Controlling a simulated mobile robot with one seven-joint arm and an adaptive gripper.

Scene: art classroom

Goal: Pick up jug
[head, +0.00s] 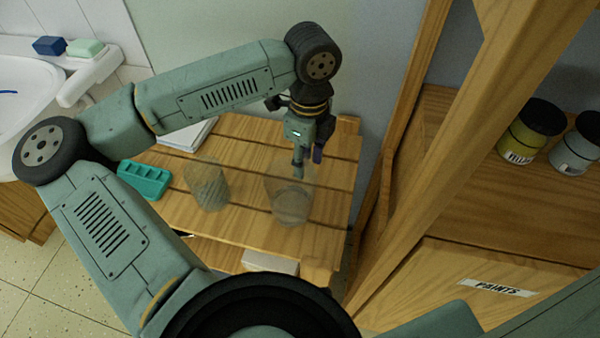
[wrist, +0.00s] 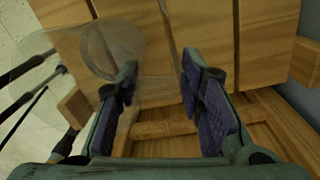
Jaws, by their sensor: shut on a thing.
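The jug (head: 290,200) is clear and see-through. In the head view it is at the right part of the slatted wooden table, and I cannot tell whether it touches the slats. In the wrist view it shows at the upper left (wrist: 105,50), with its round outline by the left finger. My gripper (head: 301,168) points down at the jug's upper part from behind. In the wrist view my gripper (wrist: 165,98) has its purple-padded fingers apart, shut on part of the jug. The held part is faint and hard to make out.
A clear patterned glass (head: 207,186) stands left of the jug. A teal compartment tray (head: 144,180) lies farther left. A wooden shelf frame (head: 425,180) with paint jars (head: 530,132) rises at the right. A white sink (head: 28,95) is at the left.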

